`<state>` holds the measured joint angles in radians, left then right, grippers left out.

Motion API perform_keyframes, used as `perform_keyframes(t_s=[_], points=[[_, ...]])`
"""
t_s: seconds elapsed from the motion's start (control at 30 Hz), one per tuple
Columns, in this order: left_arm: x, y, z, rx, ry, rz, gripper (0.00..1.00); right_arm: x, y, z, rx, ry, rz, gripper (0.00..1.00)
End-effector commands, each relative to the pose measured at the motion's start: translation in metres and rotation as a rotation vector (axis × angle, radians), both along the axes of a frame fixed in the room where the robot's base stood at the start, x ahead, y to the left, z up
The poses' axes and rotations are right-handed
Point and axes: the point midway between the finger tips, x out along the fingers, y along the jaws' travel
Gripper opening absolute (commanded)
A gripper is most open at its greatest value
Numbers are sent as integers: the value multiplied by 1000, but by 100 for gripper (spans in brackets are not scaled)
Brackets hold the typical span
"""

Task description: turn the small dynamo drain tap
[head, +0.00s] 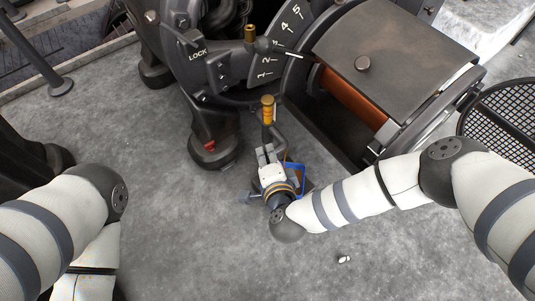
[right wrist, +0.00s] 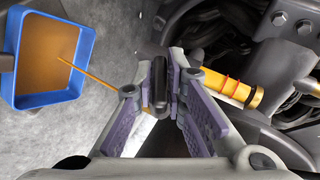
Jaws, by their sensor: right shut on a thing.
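The small dynamo drain tap shows as a yellow-orange cylinder with red rings in the right wrist view (right wrist: 232,86); in the head view its yellow top (head: 267,108) stands at the dynamo's lower front. My right gripper (head: 266,154) is just below it. In the right wrist view, my right gripper (right wrist: 160,92) is shut on a dark upright lever (right wrist: 159,80) by the tap, its purple pads on either side. A thin orange stream runs from behind the fingers to a blue tray (right wrist: 87,62) holding brown-orange liquid. My left gripper is out of view.
The dynamo (head: 392,45) fills the top, with a numbered scale (head: 278,45) and a LOCK plate. The blue tray (head: 301,169) is partly hidden behind my right gripper. A black mesh stand (head: 505,115) is at the right. Grey floor at the centre left is clear.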

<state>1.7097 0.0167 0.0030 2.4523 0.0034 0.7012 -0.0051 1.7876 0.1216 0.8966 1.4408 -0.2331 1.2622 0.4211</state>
Motion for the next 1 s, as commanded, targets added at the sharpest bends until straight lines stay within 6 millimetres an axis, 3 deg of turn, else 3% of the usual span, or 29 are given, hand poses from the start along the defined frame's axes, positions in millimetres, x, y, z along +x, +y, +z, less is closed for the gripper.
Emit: perform_keyframes(t_s=[0.2,0.23,0.3,0.63,0.77,1.0], points=[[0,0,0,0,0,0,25,2,0,1,2,-4,-1,0],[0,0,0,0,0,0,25,2,0,1,2,-4,-1,17],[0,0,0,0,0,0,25,1,0,1,2,-4,-1,32],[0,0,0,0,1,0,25,-2,0,1,1,-2,0,32],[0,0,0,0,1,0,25,-23,-3,12,2,1,3,32],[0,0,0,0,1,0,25,-79,-14,42,3,0,2,32]])
